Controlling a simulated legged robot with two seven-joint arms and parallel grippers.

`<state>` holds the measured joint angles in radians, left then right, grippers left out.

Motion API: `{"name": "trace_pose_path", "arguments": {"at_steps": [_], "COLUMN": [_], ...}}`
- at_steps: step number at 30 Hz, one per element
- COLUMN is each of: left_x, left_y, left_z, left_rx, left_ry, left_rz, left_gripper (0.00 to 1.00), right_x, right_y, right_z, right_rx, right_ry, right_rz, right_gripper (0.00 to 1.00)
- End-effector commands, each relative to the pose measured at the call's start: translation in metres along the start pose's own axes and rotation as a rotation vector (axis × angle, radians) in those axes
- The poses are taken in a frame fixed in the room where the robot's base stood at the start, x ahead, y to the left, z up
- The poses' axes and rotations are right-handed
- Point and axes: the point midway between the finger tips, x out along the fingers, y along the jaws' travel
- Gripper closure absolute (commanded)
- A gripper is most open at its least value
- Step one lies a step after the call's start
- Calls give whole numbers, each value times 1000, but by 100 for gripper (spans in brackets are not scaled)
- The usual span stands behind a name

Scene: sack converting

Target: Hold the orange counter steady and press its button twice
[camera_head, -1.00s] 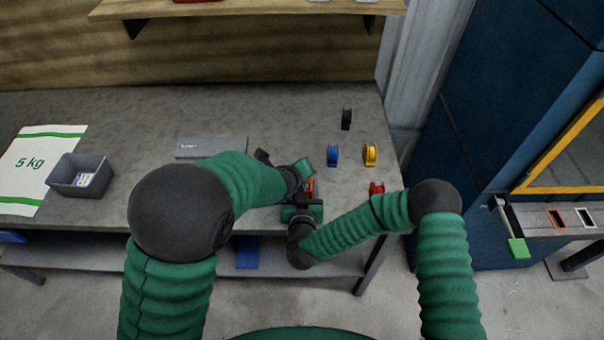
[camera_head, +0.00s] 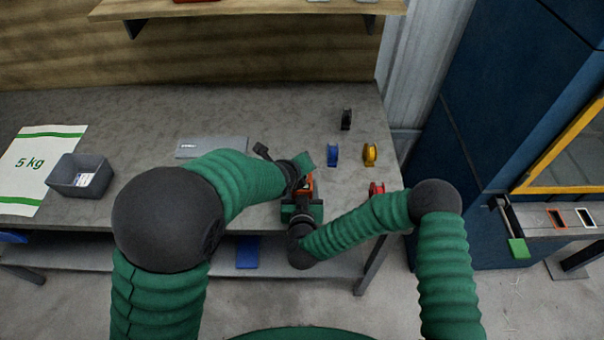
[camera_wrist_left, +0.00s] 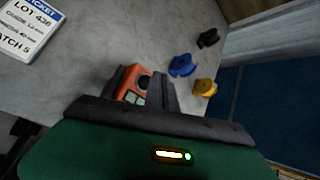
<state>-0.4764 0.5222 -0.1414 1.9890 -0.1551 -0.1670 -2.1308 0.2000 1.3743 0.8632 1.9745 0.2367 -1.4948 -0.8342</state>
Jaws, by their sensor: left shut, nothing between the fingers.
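The orange counter (camera_head: 308,183) is near the front edge of the grey bench, partly hidden by my grippers. The left wrist view shows its orange body (camera_wrist_left: 130,82) with a dark round button (camera_wrist_left: 143,82) on it. My left gripper (camera_head: 304,161) is above and just behind the counter. Its closed fingers (camera_wrist_left: 163,92) show dark beside the button; I cannot tell whether they touch it. My right gripper (camera_head: 303,202) is at the counter's near side. A dark finger lies against the counter's left side in the wrist view, and the gripper appears closed around it.
Spools in blue (camera_head: 333,155), yellow (camera_head: 370,154), black (camera_head: 346,119) and red (camera_head: 376,189) stand to the right. A grey bin (camera_head: 65,186) and a 5 kg sack (camera_head: 38,165) are at left.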

Motion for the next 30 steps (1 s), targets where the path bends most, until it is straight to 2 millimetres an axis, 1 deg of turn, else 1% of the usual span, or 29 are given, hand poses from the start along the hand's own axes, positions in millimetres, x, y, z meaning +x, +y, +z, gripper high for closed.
{"name": "trace_pose_path", "arguments": {"at_steps": [9,14,30], "left_x": [-22,-32,-33], "left_y": [-17,-23,-24], "left_z": [17,24,24], "left_rx": [-1,-1,0], "left_ry": [-2,-2,-1], "left_rz": [-3,-1,-1], "left_gripper": [100,100,100], "right_x": [0,0,0], "right_y": [0,0,0], "right_z": [0,0,0], "right_rx": [0,0,0], "right_ry": [0,0,0], "right_rz": [0,0,0], "right_gripper": [93,93,93]}}
